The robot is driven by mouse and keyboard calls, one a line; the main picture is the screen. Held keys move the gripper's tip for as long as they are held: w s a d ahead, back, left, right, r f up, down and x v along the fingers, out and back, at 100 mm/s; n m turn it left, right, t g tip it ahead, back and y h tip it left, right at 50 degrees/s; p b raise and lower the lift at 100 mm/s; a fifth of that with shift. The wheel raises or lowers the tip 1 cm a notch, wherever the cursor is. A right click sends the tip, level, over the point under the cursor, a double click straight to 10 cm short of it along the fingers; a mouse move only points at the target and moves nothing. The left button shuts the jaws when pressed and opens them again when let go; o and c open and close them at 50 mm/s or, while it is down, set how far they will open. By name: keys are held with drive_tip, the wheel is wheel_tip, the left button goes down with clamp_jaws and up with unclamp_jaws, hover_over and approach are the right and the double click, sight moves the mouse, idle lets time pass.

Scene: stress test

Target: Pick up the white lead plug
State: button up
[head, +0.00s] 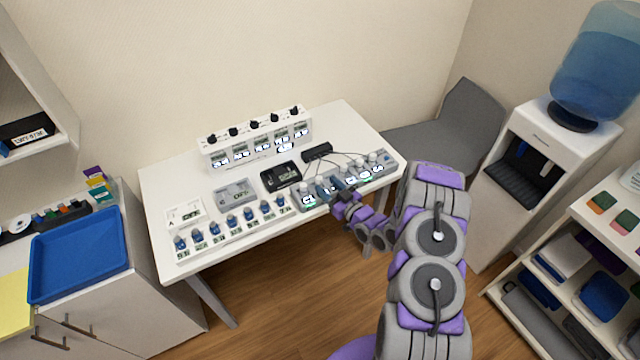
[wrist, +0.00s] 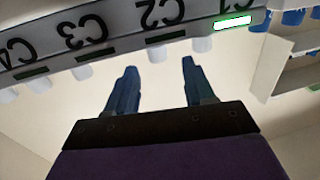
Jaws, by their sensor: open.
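A grey bar (wrist: 110,38) labelled C1 to C4 crosses the top of the wrist view, upside down. Several white plugs (wrist: 202,45) stick out along its lower edge in that view. The window at C1 is lit white-green; the other visible ones are dark. In the head view, white plugs (head: 361,162) stand on the bar at the table's right front, with dark leads behind. I cannot tell which is the lead plug meant. My gripper (wrist: 157,68) is open and empty, its blue fingers close to the bar near C2. In the head view, my gripper (head: 325,188) partly hides the bar.
The white table (head: 365,125) also holds a row of blue-topped plugs (head: 231,220), a grey box (head: 236,192), a black device (head: 281,176) and a white display unit (head: 256,140). A grey chair (head: 470,110) and water cooler (head: 545,140) stand at right.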

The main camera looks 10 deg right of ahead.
sight(321, 177)
drive_tip(key=shift+w+a, duration=0.3)
drive_tip(key=shift+a, duration=0.6)
drive_tip(key=w, duration=0.1)
drive_tip(key=w+d, duration=0.1)
drive_tip(key=w+b, duration=0.1)
drive_tip(key=shift+d+f, duration=0.35)
drive_tip(key=shift+f, duration=0.05)
drive_tip(key=shift+w+a, duration=0.15)
drive_tip(key=shift+w, duration=0.25)
drive_tip(key=a, duration=0.3)
drive_tip(key=shift+w+a+r, duration=0.1)
drive_tip(key=shift+w+a, duration=0.15)
drive_tip(key=shift+d, duration=0.15)
drive_tip(key=shift+c, duration=0.9)
drive_tip(key=shift+d, duration=1.2)
drive_tip(key=c, duration=0.4)
drive_tip(key=shift+c, duration=0.9)
drive_tip(key=shift+a, duration=0.2)
drive_tip(key=shift+c, duration=0.7)
drive_tip(key=shift+s+a, duration=0.1)
drive_tip(key=shift+a, duration=0.5)
clamp_jaws()
